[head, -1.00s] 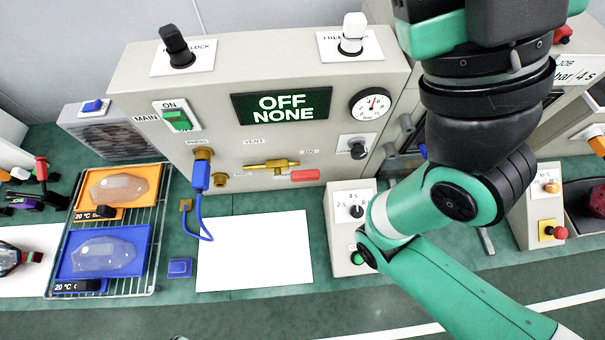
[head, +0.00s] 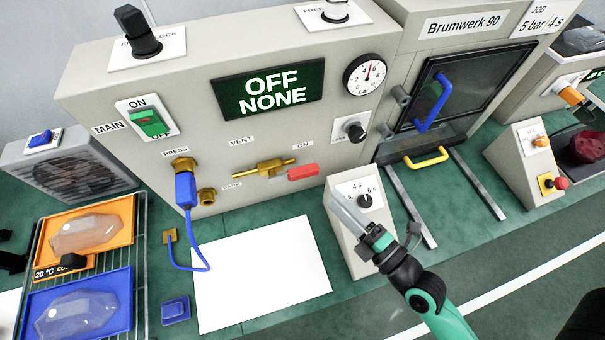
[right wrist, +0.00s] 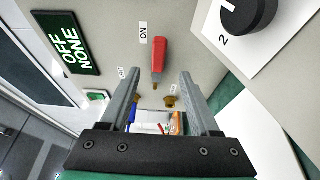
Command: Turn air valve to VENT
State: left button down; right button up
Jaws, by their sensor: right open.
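The air valve is a brass fitting (head: 262,168) on the front of the beige machine, with a red lever (head: 303,171). The lever points right, below the ON label (head: 303,145); the VENT label (head: 241,141) is above the brass body, to the left. My right gripper (head: 338,200) is open and empty, in front of the timer box, below and right of the lever and apart from it. In the right wrist view the red lever (right wrist: 158,57) shows beyond and between the open fingers (right wrist: 160,80). My left gripper is not in view.
A timer box (head: 345,235) with a black knob stands behind my right gripper. A blue hose (head: 183,240) hangs from the brass port left of the valve. A black regulator knob (head: 355,131) is above right of the lever. White sheet (head: 260,270) lies clear below. The display (head: 268,92) reads OFF NONE.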

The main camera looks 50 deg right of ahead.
aim_at(309, 176)
jog(key=w+p, duration=0.1)
jog(key=w, duration=0.3)
jog(key=w+d+p, duration=0.1)
jog(key=w, duration=0.2)
jog(key=w+p, duration=0.2)
jog(key=w, duration=0.2)
jog(key=shift+w+d+r, duration=0.1)
jog(key=shift+w+d, duration=0.15)
jog(key=shift+w, duration=0.1)
grip_shut()
dwell(0.8)
